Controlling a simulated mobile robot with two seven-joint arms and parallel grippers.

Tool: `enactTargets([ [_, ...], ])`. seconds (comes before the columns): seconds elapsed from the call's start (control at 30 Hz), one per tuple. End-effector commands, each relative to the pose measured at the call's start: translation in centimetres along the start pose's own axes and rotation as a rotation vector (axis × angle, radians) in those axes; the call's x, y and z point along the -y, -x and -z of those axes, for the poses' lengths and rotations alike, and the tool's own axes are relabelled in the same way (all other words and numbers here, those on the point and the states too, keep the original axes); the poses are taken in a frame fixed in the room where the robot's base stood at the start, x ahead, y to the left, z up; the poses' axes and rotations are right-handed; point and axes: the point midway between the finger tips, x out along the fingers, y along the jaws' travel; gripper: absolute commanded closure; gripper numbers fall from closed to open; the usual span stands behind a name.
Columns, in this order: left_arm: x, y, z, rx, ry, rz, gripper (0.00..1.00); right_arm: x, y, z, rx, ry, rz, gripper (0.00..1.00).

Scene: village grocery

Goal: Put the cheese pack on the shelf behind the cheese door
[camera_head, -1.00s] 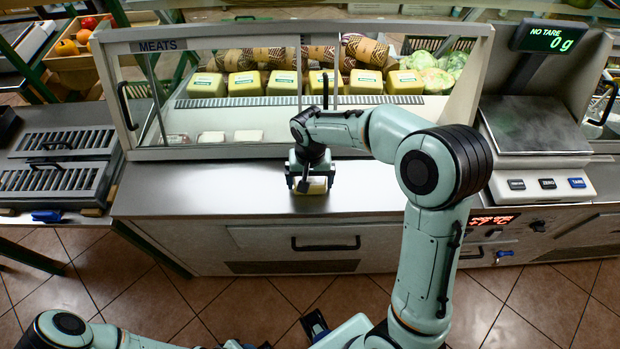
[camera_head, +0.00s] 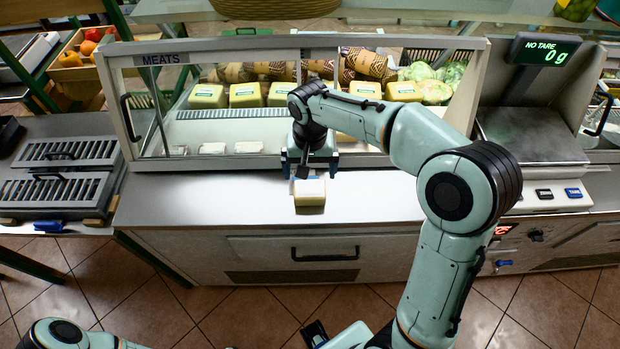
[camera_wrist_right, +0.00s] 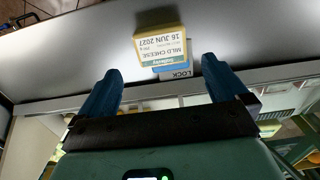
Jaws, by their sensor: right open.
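The cheese pack (camera_head: 310,197), yellow with a pale label, rests on the steel counter in front of the glass case. In the right wrist view the pack (camera_wrist_right: 162,45) reads MILD CHEESE, upside down. My right gripper (camera_head: 308,172) is just behind the pack, on the case side. In the wrist view its two blue fingers (camera_wrist_right: 160,85) are apart, with nothing between them, and the pack lies beyond their tips. The glass front of the case (camera_head: 220,105) carries a MEATS sign at left; no cheese sign is visible. My left gripper is out of view.
Several yellow packs (camera_head: 245,95) stand on the shelf behind the glass, with white packs (camera_head: 212,148) lower down. A blue LOCK label (camera_wrist_right: 173,71) shows beside the pack. A scale (camera_head: 530,135) stands right. The counter left of the pack is clear.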

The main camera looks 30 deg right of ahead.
Motion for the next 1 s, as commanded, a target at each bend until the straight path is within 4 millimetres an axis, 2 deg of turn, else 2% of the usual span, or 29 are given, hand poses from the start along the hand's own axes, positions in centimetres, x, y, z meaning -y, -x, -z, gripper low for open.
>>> enactTargets([
  [0.1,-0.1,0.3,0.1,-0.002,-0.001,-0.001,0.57,0.1,1.5,0.0,-0.001,0.001,0.001,0.00],
  [0.23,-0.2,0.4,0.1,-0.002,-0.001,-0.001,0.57,0.0,2.1,-0.1,-0.004,0.039,-0.003,0.00],
  [0.37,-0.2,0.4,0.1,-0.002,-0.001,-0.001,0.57,-0.1,2.2,-0.5,-0.030,0.254,-0.022,0.00],
  [0.47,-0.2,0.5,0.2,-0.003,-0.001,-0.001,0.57,-0.2,2.2,-0.8,-0.062,0.547,-0.054,0.00],
  [0.7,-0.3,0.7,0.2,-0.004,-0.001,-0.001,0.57,-0.3,2.3,-1.8,-0.116,1.358,-0.174,0.00],
  [1.0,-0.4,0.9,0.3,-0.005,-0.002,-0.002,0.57,-0.2,2.3,-3.0,-0.098,2.365,-0.393,0.00],
])
